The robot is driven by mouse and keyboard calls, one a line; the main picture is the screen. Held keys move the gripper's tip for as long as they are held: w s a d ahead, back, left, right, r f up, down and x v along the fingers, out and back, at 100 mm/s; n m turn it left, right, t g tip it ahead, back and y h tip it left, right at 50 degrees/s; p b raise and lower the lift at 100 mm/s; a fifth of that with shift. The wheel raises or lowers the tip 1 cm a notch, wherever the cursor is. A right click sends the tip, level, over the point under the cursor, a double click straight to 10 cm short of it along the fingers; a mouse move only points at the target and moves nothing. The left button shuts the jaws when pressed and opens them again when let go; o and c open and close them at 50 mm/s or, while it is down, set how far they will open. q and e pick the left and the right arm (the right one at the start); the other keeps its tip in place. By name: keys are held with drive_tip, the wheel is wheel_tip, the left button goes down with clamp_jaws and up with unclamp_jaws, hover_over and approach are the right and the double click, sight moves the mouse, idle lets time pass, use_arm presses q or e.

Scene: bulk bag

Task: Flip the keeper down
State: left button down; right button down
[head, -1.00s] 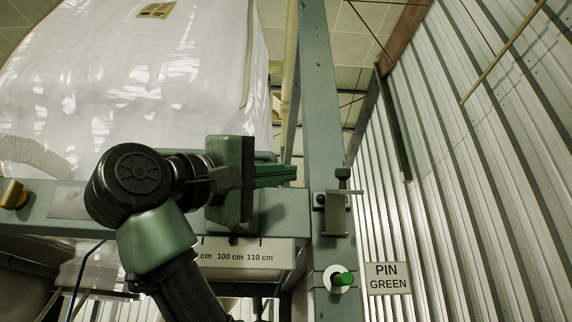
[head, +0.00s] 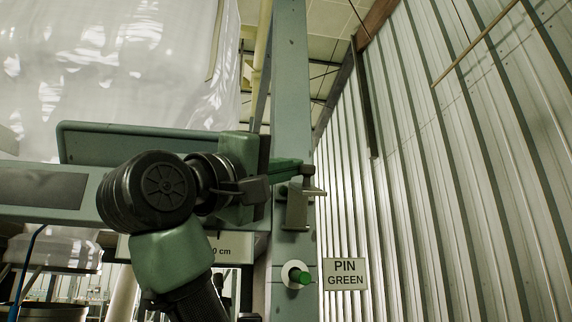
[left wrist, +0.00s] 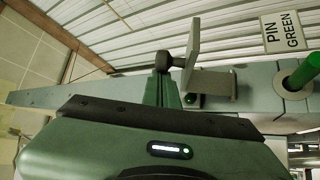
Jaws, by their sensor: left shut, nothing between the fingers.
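The keeper (head: 314,191) is a small grey metal plate with a dark knob (head: 309,170), on a bracket (head: 296,208) fixed to the green-grey post. The plate stands out to the right of the post. My left gripper (head: 300,167) is shut and empty, its green fingers reaching right to the knob. In the left wrist view, the fingertips (left wrist: 163,80) lie just below the knob (left wrist: 165,60) and overlap it; I cannot tell whether they touch. The keeper plate (left wrist: 192,48) and bracket (left wrist: 214,84) show beside them. My right gripper is out of view.
A green pin (head: 299,276) in a white collar sits below the bracket, beside a "PIN GREEN" sign (head: 345,274). The post (head: 290,100) rises behind my fingers. A white bulk bag (head: 110,70) hangs at left above a beam. Space right of the post is free up to the corrugated wall (head: 450,180).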

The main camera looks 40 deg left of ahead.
use_arm(q)
wheel_tip(320, 180, down, 13)
drive_tip(key=s+d+m+g+h+b, duration=0.1)
drive_tip(key=m+g+h+b, duration=0.2)
drive_tip(key=m+h+b, duration=1.3)
drive_tip(key=shift+d+r+m+g+h, duration=0.25)
drive_tip(key=shift+m+h, duration=1.35)
drive_tip(key=shift+m, duration=2)
drive_tip(key=shift+a+f, duration=0.1)
